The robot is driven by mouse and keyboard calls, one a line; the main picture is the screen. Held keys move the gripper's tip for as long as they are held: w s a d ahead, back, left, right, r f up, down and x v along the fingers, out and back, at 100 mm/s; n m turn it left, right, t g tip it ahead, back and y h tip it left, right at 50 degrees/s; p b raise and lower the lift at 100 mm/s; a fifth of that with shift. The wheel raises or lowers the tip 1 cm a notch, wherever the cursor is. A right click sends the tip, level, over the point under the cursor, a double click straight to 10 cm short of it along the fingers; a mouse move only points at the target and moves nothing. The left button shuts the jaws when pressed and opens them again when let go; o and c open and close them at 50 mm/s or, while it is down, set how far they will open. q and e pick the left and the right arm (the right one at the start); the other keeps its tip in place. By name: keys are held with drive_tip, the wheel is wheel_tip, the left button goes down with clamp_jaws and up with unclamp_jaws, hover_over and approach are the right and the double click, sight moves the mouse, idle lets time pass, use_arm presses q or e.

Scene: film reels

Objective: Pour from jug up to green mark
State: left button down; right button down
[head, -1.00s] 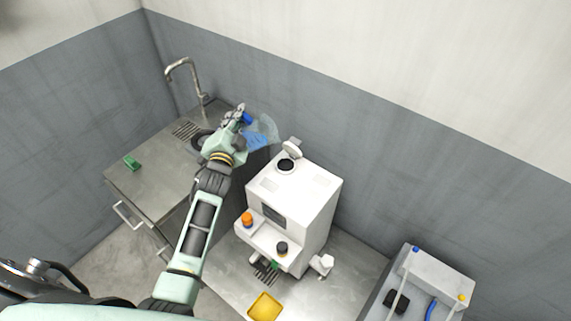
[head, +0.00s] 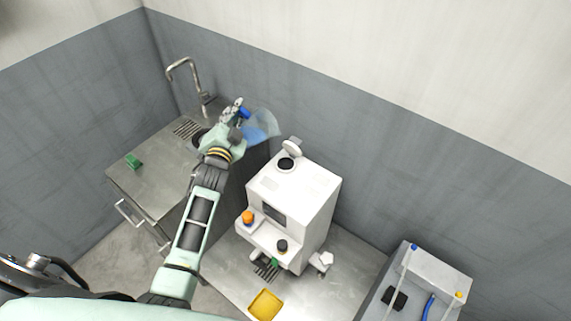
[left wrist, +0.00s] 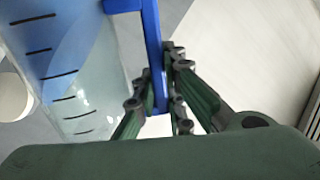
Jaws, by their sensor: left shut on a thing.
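A clear jug (head: 264,122) with a blue handle and blue liquid inside is held above the area left of the white machine. My left gripper (head: 240,112) is shut on its blue handle. In the left wrist view the jug (left wrist: 62,75) shows black level marks, and its handle (left wrist: 153,60) lies between the fingers (left wrist: 163,92). The white machine (head: 310,200) has a dark round opening (head: 286,164) on top with its lid (head: 292,148) raised. A small green part (head: 274,263) shows low on its front; I cannot tell whether it is the mark. My right gripper is not seen.
A sink counter (head: 150,190) with a tall tap (head: 183,68) stands at the left, with a green block (head: 133,161) on it. A yellow tray (head: 265,304) lies before the machine. A grey unit with tubes (head: 440,268) stands at the right.

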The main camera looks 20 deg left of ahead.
use_arm(q)
drive_tip(key=shift+a+f+n+b, duration=0.3)
drive_tip(key=shift+f+n, duration=0.2)
drive_tip(key=shift+n, duration=0.1)
drive_tip(key=shift+a+f+n+b, duration=0.25)
drive_tip(key=shift+f+n, duration=0.2)
drive_tip(key=shift+n, duration=0.15)
drive_tip(key=shift+f, duration=0.1)
drive_tip(key=shift+s+a+f+n+b, duration=0.15)
drive_tip(key=shift+f+n, duration=0.25)
drive_tip(key=shift+n, duration=0.45)
drive_tip(key=shift+w+a+f+n+b, duration=0.1)
drive_tip(key=shift+f+n+b, duration=0.25)
drive_tip(key=shift+n, duration=0.5)
drive_tip(key=shift+f, duration=0.15)
drive_tip(key=shift+d+f+n+b, duration=0.25)
drive_tip(key=shift+f+n+b, duration=0.2)
drive_tip(key=shift+f+n, duration=0.35)
drive_tip(key=shift+d+f+n+b, duration=0.2)
drive_tip(key=shift+f+n+b, duration=0.25)
drive_tip(key=shift+f+n, duration=0.35)
drive_tip(key=shift+r, duration=0.15)
